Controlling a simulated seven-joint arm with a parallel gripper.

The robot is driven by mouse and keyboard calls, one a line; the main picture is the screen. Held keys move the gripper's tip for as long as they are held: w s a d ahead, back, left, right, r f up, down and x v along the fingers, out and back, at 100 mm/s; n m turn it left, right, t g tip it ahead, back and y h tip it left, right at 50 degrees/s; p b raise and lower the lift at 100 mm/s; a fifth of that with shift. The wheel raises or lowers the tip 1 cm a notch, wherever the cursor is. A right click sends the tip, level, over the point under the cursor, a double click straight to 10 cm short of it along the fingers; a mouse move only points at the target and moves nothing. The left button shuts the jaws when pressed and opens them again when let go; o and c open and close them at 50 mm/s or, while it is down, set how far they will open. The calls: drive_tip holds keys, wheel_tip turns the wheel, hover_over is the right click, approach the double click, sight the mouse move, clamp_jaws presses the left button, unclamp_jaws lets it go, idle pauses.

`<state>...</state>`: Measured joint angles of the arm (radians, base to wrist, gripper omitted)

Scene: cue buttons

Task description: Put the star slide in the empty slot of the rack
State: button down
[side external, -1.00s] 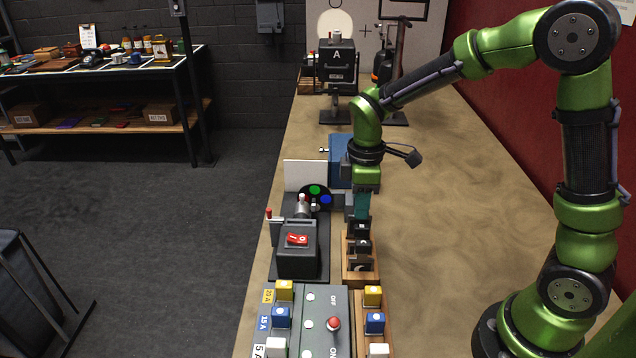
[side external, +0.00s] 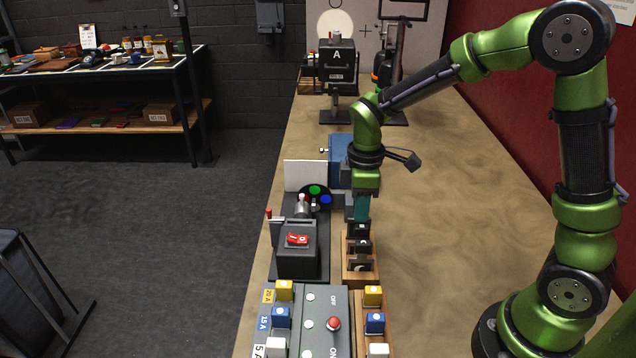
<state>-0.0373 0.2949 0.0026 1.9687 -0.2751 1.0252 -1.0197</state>
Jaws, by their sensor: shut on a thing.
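A wooden rack (side external: 347,277) stands on the table, right of the projector-like device. Several dark slides (side external: 361,248) stand upright in it, with pale marks too small to read as shapes. My gripper (side external: 361,220) points down over the far end of the rack. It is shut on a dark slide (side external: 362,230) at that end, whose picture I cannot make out. I cannot tell whether this slide is the star, or whether it sits in the slot or just above it. The empty slot is not clearly visible.
The dark device with a red switch (side external: 297,239) stands close left of the rack. A fuse panel with a red knob (side external: 333,324) and a wooden block with coloured fuses (side external: 375,322) lie nearer. A blue box (side external: 339,160) stands behind. The table at right (side external: 450,220) is clear.

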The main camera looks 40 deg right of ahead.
drive_tip(key=shift+f, duration=1.1)
idle(0.5)
drive_tip(key=c, duration=0.8)
unclamp_jaws()
drive_tip(key=shift+r, duration=0.15)
drive_tip(key=shift+r, duration=3.4)
